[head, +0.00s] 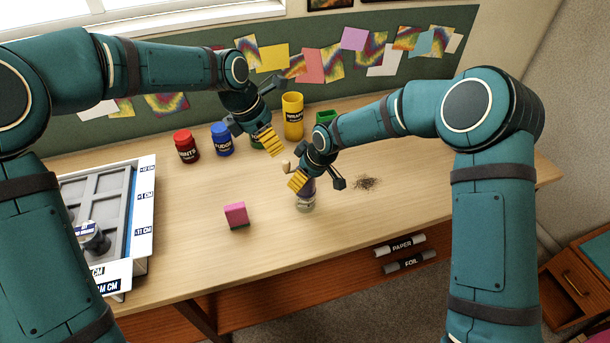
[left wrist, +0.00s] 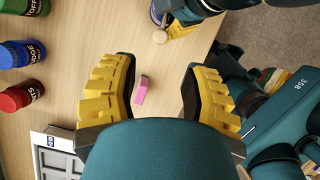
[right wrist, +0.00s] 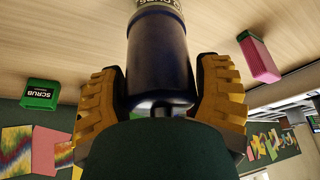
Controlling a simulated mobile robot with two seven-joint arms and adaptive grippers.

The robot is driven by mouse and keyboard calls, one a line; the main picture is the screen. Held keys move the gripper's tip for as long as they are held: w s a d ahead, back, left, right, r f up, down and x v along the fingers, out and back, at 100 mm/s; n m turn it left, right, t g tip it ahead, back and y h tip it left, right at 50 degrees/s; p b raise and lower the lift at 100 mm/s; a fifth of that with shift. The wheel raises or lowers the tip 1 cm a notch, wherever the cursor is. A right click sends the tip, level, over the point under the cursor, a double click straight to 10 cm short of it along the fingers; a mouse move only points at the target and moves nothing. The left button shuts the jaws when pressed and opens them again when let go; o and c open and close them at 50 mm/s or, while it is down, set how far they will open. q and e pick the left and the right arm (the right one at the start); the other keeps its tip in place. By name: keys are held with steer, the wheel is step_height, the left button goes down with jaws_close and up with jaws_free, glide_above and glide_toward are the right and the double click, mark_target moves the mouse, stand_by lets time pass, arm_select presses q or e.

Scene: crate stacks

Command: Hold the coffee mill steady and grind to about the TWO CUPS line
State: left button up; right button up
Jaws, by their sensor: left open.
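The coffee mill (head: 306,203) stands upright on the desk, with a clear lower jar and a dark blue body. The body (right wrist: 160,55) fills the space between the fingers in the right wrist view. Its pale crank knob (head: 286,165) sticks out to the left, and also shows in the left wrist view (left wrist: 159,37). My right gripper (head: 317,183) is around the body; whether its fingers press on it is unclear. My left gripper (head: 254,138) is open and empty, above the desk behind and left of the mill. The TWO CUPS line and the jar's fill level are not readable.
Dark grounds (head: 365,183) lie right of the mill. A pink sponge (head: 236,213) lies to its left. Red (head: 186,146), blue (head: 222,139) and yellow (head: 293,116) containers stand at the back. A white tray (head: 147,205) is at left. The front middle is clear.

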mark_target(286, 161)
steer(key=c, duration=0.4)
arm_select(q)
steer(key=shift+d, duration=0.15)
steer(key=shift+w+d+r+m+g+y, duration=0.1)
steer(key=shift+w+d+m+g+y, duration=0.2)
steer(key=shift+d+y, duration=0.25)
steer(key=shift+w+d+r+m+g+y, duration=0.1)
steer(key=shift+w+d+m+g+y, duration=0.2)
steer(key=shift+d+m+y, duration=0.3)
steer(key=shift+w+d+m+g+y, duration=0.2)
steer(key=shift+d+g+y, duration=0.15)
steer(key=shift+y, duration=0.3)
steer(key=shift+f, duration=4.45)
jaws_close()
